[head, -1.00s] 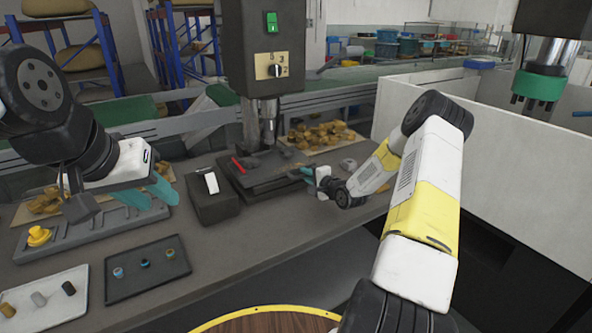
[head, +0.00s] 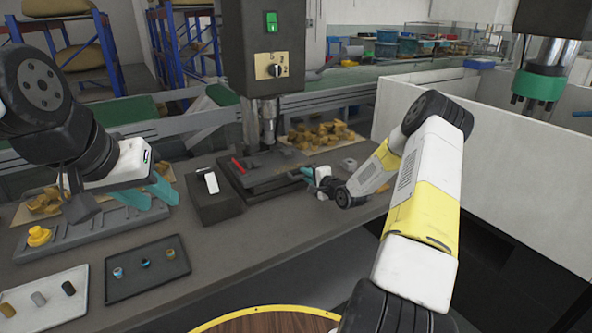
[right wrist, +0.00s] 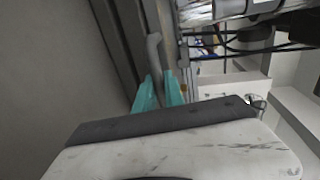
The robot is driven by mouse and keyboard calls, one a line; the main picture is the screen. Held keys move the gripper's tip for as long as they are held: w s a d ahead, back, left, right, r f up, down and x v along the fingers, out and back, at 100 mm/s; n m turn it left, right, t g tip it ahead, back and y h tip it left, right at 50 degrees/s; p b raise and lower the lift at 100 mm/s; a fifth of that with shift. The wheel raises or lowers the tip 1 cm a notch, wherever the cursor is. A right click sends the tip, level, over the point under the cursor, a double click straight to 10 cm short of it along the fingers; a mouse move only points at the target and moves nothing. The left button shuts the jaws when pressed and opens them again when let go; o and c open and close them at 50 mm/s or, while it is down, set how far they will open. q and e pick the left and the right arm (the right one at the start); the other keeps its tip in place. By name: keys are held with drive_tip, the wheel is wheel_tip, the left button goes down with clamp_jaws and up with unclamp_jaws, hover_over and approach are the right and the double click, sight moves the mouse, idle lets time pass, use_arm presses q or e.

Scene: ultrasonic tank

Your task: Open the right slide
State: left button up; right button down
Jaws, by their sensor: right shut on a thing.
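The dark slide unit (head: 270,172) sits under the press column on the bench, at the middle of the head view. My right gripper (head: 308,174) is at its right end, with the arm reaching in from the right. In the right wrist view, the teal fingers (right wrist: 159,92) are closed around the lower end of a grey bar-like handle (right wrist: 154,52). The grip point itself is partly hidden by the gripper body. My left gripper (head: 150,193) hangs over the grey rack at the left, away from the slide; its teal fingers appear apart with nothing between them.
A black box (head: 212,195) with a white top piece stands left of the slide. A dark tray (head: 150,285) with small parts and a pale tray (head: 45,312) lie at the front left. A white partition (head: 470,170) stands to the right of the arm.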

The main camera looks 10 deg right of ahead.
idle(0.4)
drive_tip(key=f+v, duration=0.1)
drive_tip(key=v, duration=0.5)
drive_tip(key=f+v, duration=0.1)
drive_tip(key=v, duration=0.5)
drive_tip(key=s+f+v, duration=0.1)
drive_tip(key=f+v, duration=0.1)
drive_tip(key=v, duration=0.5)
drive_tip(key=shift+d, duration=0.1)
drive_tip(key=c, duration=1.5)
unclamp_jaws()
drive_tip(key=shift+w, duration=0.1)
drive_tip(key=shift+o, duration=0.2)
drive_tip(key=v, duration=0.7)
drive_tip(key=shift+s, duration=0.4)
drive_tip(key=shift+d, duration=0.1)
